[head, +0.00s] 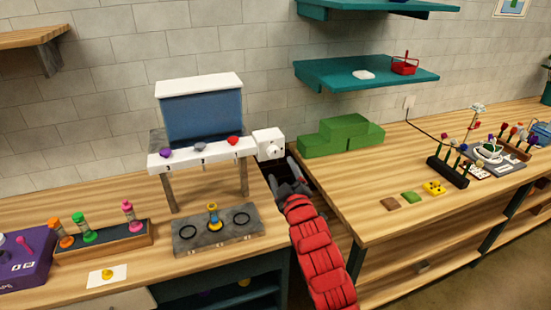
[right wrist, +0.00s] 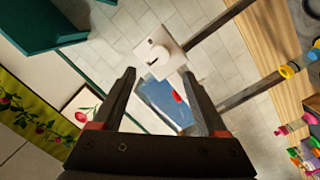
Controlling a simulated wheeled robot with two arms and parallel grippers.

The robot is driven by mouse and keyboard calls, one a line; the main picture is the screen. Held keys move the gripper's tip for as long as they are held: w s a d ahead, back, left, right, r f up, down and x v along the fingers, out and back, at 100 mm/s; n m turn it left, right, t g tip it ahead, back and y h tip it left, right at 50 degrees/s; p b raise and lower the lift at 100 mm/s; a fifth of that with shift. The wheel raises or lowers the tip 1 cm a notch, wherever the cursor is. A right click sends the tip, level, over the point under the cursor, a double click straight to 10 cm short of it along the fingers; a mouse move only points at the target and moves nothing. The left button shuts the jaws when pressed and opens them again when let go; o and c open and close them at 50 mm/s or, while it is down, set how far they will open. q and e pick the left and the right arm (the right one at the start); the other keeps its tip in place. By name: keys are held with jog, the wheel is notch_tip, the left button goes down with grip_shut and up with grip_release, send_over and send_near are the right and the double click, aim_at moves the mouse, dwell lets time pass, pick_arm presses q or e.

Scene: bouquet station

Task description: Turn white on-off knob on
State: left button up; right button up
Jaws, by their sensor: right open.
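The white on-off knob (head: 275,148) sits on the front of a small white box (head: 264,137) at the right end of a raised white-and-grey stand (head: 205,152). In the right wrist view the white knob (right wrist: 158,53) shows on its box face, ahead of the fingertips and roughly centred between them. My right gripper (head: 281,171) is open and empty, just below and in front of the box, apart from the knob. Its two dark fingers also show in the right wrist view (right wrist: 158,73). My left gripper is in neither view.
A green stepped block (head: 341,136) stands right of the box. My arm rises through the gap between two wooden counters.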

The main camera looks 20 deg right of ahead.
aim_at(274, 155)
jog(key=w+p, duration=0.1)
jog(key=w, duration=0.1)
jog(key=w+p, duration=0.1)
jog(key=w, duration=0.4)
jog(key=shift+w+d+p, duration=0.25)
jog(key=shift+w+p, duration=0.05)
jog(key=shift+p, duration=0.1)
grip_shut()
